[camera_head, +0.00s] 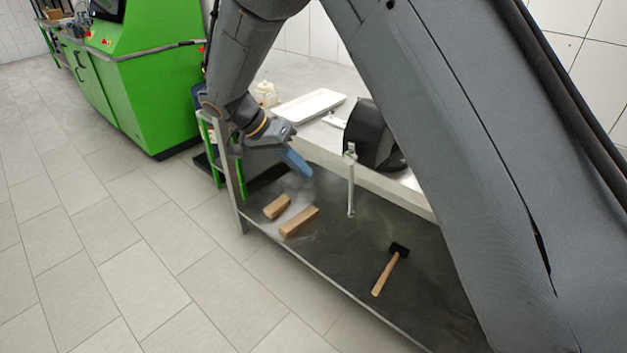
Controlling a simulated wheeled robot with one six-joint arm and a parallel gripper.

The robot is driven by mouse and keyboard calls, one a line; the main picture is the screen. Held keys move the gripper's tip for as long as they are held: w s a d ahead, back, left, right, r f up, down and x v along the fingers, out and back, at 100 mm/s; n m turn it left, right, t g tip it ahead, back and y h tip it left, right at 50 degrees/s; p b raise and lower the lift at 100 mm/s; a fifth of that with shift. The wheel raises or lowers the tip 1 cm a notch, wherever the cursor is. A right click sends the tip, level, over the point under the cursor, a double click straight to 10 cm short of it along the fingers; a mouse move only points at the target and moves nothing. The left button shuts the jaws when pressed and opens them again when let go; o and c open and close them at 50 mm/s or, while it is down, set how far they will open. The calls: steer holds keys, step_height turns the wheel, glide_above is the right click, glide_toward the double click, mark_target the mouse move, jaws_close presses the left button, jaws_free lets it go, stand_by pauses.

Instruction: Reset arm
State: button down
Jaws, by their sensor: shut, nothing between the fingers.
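My gripper (296,163) hangs at the end of my bent grey arm, left of the picture's middle. Its blue fingers are shut with nothing between them. They point down and to the right, above the back left part of a dark metal bench (335,255). The fingers appear apart from the wooden blocks, which lie lower in the picture. My large arm links cross the upper middle and the whole right side and hide part of the bench and what stands behind it.
Two wooden blocks (277,207) (299,221) and a hammer (390,270) lie on the bench. Behind are a white tray (309,106) and a dark rounded object (368,135). A green machine (150,85) stands left. The tiled floor (130,240) is clear.

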steer(key=s+d+n+y, duration=0.3)
steer(key=s+d, duration=0.7)
steer(key=d, duration=0.3)
steer(key=s+d+n+g+y, duration=0.1)
steer(key=s+d+n+y, duration=0.2)
steer(key=s+d, duration=0.8)
steer(key=shift+s+d+y, duration=0.2)
steer(key=shift+d+y, duration=0.4)
steer(key=shift+d, duration=0.3)
